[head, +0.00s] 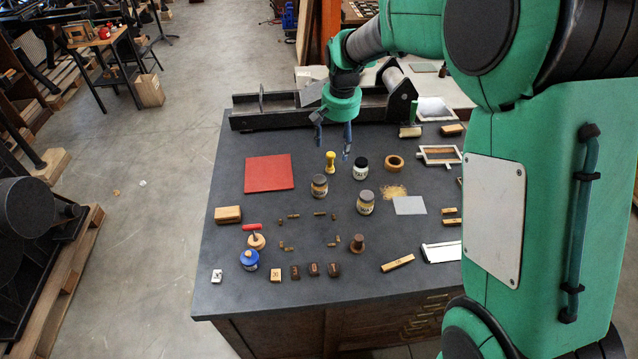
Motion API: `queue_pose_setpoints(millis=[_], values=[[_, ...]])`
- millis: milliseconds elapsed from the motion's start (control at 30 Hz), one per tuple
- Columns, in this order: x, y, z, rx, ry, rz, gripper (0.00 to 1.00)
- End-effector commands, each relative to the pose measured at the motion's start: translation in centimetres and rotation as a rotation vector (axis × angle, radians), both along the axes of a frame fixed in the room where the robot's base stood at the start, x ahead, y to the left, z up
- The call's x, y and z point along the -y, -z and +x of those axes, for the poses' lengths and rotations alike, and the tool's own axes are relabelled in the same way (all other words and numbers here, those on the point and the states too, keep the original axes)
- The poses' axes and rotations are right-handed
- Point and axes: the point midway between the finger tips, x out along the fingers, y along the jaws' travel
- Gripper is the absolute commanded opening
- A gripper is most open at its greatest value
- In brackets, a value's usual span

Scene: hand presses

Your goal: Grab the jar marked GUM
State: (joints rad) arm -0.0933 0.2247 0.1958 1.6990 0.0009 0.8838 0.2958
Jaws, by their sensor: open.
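Three small lidded jars stand upright on the dark worktable (230,295) in the head view. One jar (319,187) has a grey-brown lid and a tan label. A similar jar (365,203) stands to its right and nearer the front. A third jar (360,169), with a black lid and a pale body, stands farther back. The lettering is too small to read, so I cannot tell which is marked GUM. My gripper (333,145) is open and empty, pointing down above the back of the table, behind the jars.
A yellow-handled tool (331,162) stands close to the jars. A wooden ring (394,162), a grey plate (409,205) and a red mat (269,173) lie around them. A blue tin (249,260) and small blocks are nearer the front. A black press bed (275,112) runs along the back.

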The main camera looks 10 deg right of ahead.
Motion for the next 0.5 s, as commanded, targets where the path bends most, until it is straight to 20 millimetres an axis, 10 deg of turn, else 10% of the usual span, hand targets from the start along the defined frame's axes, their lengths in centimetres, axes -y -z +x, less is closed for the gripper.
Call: queue_pose_setpoints(millis=[500], values=[[-3.0,11.8,8.3,-0.104,0.057,-0.004,0.70]])
